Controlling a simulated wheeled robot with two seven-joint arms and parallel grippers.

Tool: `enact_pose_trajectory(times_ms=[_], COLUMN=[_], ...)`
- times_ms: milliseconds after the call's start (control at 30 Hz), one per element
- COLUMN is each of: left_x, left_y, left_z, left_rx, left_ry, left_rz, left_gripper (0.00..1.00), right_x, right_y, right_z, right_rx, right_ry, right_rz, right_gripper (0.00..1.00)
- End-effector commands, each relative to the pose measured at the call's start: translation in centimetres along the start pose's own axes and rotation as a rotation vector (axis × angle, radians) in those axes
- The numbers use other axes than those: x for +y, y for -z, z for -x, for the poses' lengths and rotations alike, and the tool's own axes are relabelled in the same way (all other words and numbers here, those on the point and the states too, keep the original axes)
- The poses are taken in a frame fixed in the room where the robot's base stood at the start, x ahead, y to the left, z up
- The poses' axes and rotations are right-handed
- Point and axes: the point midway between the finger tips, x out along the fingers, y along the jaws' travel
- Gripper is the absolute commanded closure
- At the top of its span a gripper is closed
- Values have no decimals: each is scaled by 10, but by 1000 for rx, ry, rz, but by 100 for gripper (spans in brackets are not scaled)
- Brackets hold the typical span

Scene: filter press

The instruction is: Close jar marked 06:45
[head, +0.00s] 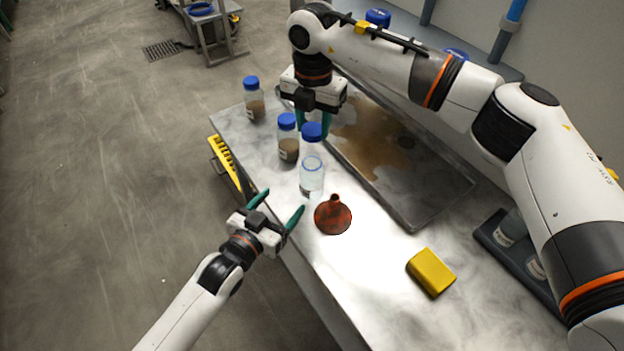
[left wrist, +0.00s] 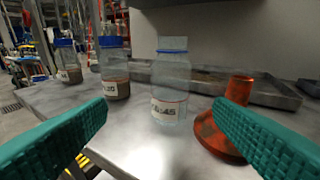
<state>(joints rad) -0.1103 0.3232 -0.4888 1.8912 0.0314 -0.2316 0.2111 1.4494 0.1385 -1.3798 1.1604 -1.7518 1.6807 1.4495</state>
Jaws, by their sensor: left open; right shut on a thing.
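The clear glass jar (head: 311,182) stands upright near the table's left edge, with no cap on its rim. In the left wrist view the jar (left wrist: 170,85) shows a white label, partly readable as 6:45, and a blue band near its top. My right gripper (head: 312,128) is above and behind this jar, shut on a blue cap (head: 311,132).
A red-brown funnel (head: 333,217) stands mouth-down beside the jar; the left wrist view shows it close behind a finger (left wrist: 225,125). Two blue-capped jars with brown contents (head: 254,103) (head: 288,143) stand farther back. A stained tray (head: 445,205) and yellow block (head: 431,272) lie right.

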Motion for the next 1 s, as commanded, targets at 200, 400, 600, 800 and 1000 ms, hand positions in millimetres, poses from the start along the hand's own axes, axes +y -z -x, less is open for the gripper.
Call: enact_pose_trajectory(times_ms=[200, 400, 600, 800, 1000], left_x=[-6, -8, -8, -8, -12], left_y=[-18, -20, -20, -23, -29], left_z=[-13, -14, -14, -27, -63], left_rx=[-142, -165, -164, -165, -165], left_ry=[73, 86, 85, 84, 84], left_rz=[-18, -18, -17, -17, -17], left_gripper=[24, 24, 24, 24, 24], right_x=[-1, -2, -2, -2, -2], right_y=[0, 0, 0, 0, 0], right_z=[1, 1, 1, 1, 1], right_rx=[0, 0, 0, 0, 0], right_ry=[0, 0, 0, 0, 0], right_rz=[-20, -24, -23, -23, -23], right_gripper=[80, 81, 81, 81, 81])
